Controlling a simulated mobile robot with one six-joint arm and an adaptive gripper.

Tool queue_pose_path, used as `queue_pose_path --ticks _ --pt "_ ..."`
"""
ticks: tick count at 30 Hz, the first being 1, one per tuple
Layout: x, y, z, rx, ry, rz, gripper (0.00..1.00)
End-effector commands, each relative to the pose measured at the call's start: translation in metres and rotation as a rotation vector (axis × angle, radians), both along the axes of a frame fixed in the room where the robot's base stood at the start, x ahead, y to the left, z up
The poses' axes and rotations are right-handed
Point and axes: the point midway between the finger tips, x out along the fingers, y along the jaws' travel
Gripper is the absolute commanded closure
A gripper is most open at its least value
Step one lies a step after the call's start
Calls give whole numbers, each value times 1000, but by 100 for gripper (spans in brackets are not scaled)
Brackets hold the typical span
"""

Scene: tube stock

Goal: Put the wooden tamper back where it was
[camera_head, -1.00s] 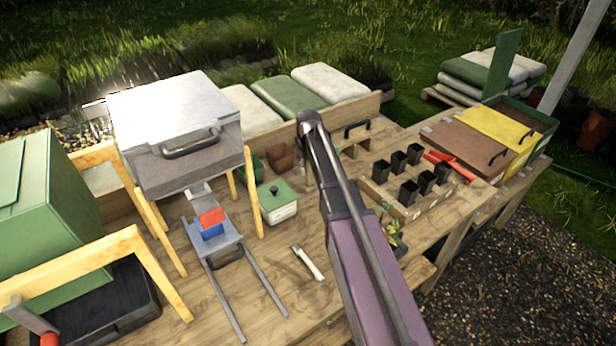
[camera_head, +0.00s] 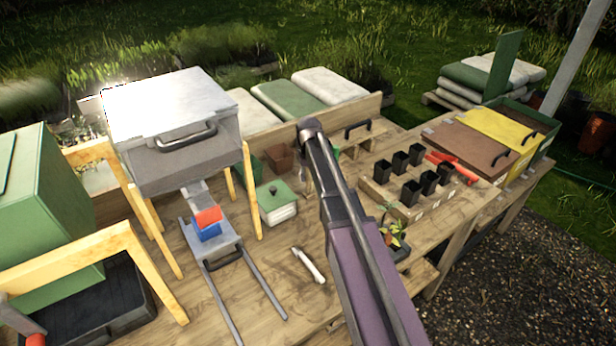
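My arm crosses the middle of the camera_head view, rising from the bottom edge to its dark bend near the back board. My gripper is hidden behind the arm, so its fingers and anything in them cannot be seen. I cannot pick out the wooden tamper for certain. A black bar handle (camera_head: 357,128) stands above a small wooden piece at the back of the bench (camera_head: 275,240), right of my arm. I cannot tell whether this is the tamper.
Black pots (camera_head: 411,191) stand in a wooden holder right of my arm, beside red-handled tools (camera_head: 452,167) and a potted plant (camera_head: 394,236). Left are a green-lidded box (camera_head: 277,203), a white-handled tool (camera_head: 308,264), and a metal-lidded box (camera_head: 172,112) on wooden legs.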

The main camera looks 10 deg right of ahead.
Motion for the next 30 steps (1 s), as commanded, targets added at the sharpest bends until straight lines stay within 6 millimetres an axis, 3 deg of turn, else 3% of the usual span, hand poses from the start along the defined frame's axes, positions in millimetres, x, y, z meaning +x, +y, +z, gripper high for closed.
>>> queue_pose_path --ticks 2,17,30 --pt "0 0 0 0 0 0 28" --pt "0 0 3 0 0 0 28" --pt "0 -1 29 0 0 -1 28"
